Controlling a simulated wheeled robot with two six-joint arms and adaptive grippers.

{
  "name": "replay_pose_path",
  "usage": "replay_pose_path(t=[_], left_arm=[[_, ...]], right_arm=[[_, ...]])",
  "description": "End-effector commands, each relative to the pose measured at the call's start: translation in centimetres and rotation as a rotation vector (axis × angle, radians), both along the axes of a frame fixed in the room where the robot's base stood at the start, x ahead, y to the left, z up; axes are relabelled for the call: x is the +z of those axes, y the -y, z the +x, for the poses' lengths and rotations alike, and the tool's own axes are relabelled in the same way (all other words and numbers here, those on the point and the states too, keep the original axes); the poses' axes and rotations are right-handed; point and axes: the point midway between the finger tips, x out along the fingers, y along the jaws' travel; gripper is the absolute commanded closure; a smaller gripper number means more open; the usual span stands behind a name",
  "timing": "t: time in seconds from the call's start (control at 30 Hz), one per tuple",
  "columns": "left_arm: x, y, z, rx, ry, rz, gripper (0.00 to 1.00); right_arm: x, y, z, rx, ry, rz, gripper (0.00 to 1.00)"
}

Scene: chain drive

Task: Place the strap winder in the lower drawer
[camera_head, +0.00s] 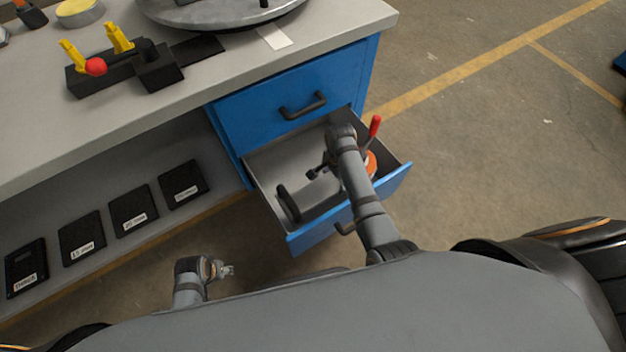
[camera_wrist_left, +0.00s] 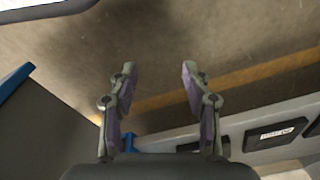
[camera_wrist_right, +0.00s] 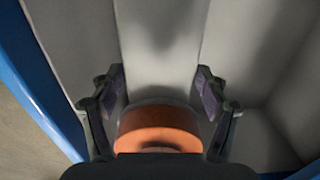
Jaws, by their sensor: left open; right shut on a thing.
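The strap winder is an orange round body (camera_head: 371,163) with a red-tipped handle (camera_head: 375,126), partly hidden behind my right arm. It is over or inside the open lower drawer (camera_head: 299,241); I cannot tell if it touches the floor. My right gripper (camera_wrist_right: 160,85) is shut on the winder, whose orange body (camera_wrist_right: 158,125) shows between the fingers in the right wrist view, with grey drawer walls beyond. My left gripper (camera_head: 227,270) is open and empty, low in front of the bench; its fingers are apart in the left wrist view (camera_wrist_left: 155,78).
A dark curved item (camera_head: 289,204) lies in the drawer's near left part. The upper blue drawer (camera_head: 265,105) is shut above. The grey worktop (camera_head: 345,22) holds a black fixture (camera_head: 155,72) and a round metal plate. Labelled black boxes (camera_head: 134,210) sit on the shelf at left.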

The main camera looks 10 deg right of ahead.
Motion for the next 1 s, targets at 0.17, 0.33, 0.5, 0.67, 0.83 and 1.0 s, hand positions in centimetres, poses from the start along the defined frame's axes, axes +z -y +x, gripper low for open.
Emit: replay_pose_path(t=[0.17, 0.33, 0.5, 0.67, 0.83, 1.0], left_arm=[[2.6, 0.7, 0.8, -0.006, 0.004, -0.01, 0.51], [3.9, 0.9, 0.9, -0.009, 0.001, -0.013, 0.51], [4.7, 1.1, 1.0, -0.011, 0.003, -0.017, 0.51], [7.7, 1.8, 0.8, -0.02, 0.001, -0.029, 0.51], [10.0, 2.4, 0.2, -0.031, 0.007, -0.045, 0.51], [9.5, 2.7, 0.5, -0.033, 0.034, -0.054, 0.51]], right_arm=[[-1.7, 0.0, 0.2, 0.0, 0.005, 0.0, 0.88], [-1.8, 0.0, 0.2, 0.0, 0.005, 0.0, 0.88], [-2.6, 0.0, 0.2, 0.0, 0.004, -0.001, 0.88], [-5.2, 0.1, 0.1, -0.001, 0.003, -0.001, 0.88], [-7.6, 0.1, 0.1, -0.001, 0.004, -0.002, 0.88], [-8.1, 0.1, 0.2, -0.001, 0.005, -0.001, 0.88]])
